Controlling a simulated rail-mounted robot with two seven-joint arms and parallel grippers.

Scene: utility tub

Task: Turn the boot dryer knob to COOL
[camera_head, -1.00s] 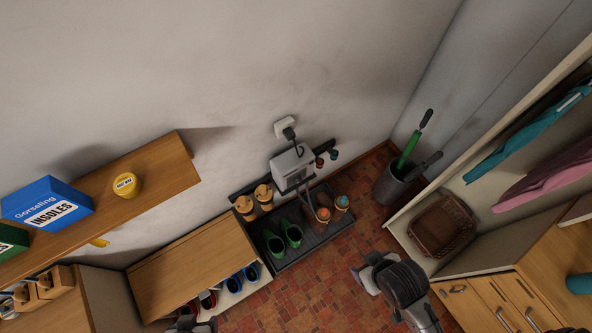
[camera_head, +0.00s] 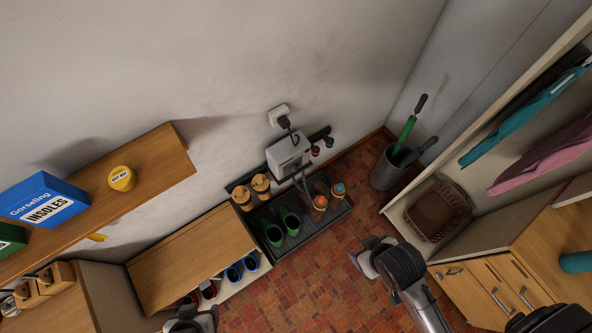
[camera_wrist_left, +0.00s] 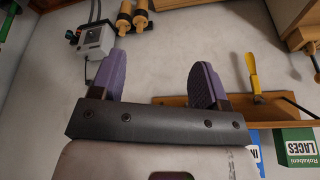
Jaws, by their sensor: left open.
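The boot dryer (camera_head: 288,153) is a pale grey box on the wall at the middle of the head view, with a black-corded plug above and tubes below. Its knob is too small to make out. The dryer also shows at the upper left of the left wrist view (camera_wrist_left: 97,38). My left gripper (camera_head: 190,319) is at the bottom edge of the head view, well below and left of the dryer. In the left wrist view its purple fingers (camera_wrist_left: 158,70) are apart with nothing between them. My right gripper (camera_head: 364,260) is right of the dryer, and its fingers are unclear.
A black tray (camera_head: 305,232) with green boots lies below the dryer. A shoe bench (camera_head: 185,260) stands to its left. A wall shelf (camera_head: 165,165) holds an insoles box (camera_head: 45,200) and a yellow tin (camera_head: 122,179). An umbrella bin (camera_head: 388,172) stands right. Tiled floor between is clear.

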